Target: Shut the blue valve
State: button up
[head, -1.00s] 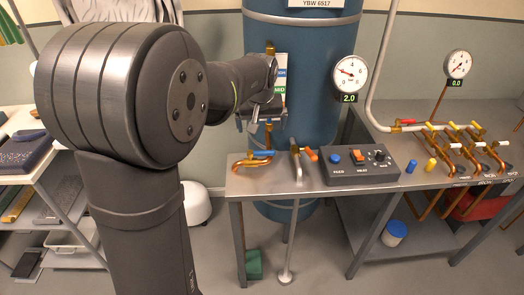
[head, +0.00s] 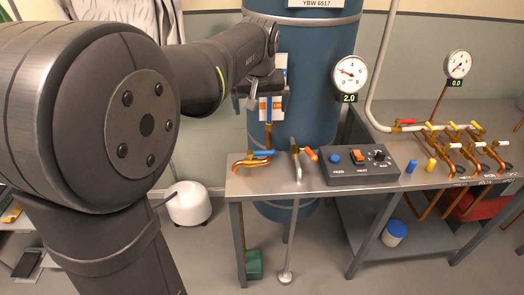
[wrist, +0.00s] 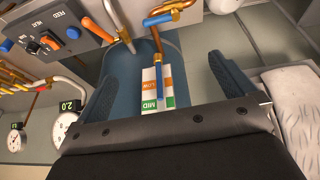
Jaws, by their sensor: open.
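The blue valve is a blue lever handle (head: 262,153) on a bent copper pipe (head: 246,163) at the left end of the metal bench. The lever lies roughly level across the pipe. In the wrist view the blue lever (wrist: 161,18) shows at the top, beyond the fingers. My gripper (head: 258,94) hangs above the valve, in front of the blue tank, apart from the lever. In the wrist view my gripper (wrist: 165,85) is open, with its two fingers spread and nothing held between them.
A tank (head: 310,75) with a LOW/MID level strip (wrist: 158,90) stands behind. A red-orange lever (head: 311,155) on a grey pipe is right of the valve. A control box (head: 362,163), a 2.0 gauge (head: 350,74) and several coloured valves (head: 465,145) are further right.

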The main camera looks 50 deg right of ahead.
jog(key=shift+s+a+r, duration=0.2)
jog(key=shift+r, duration=0.45)
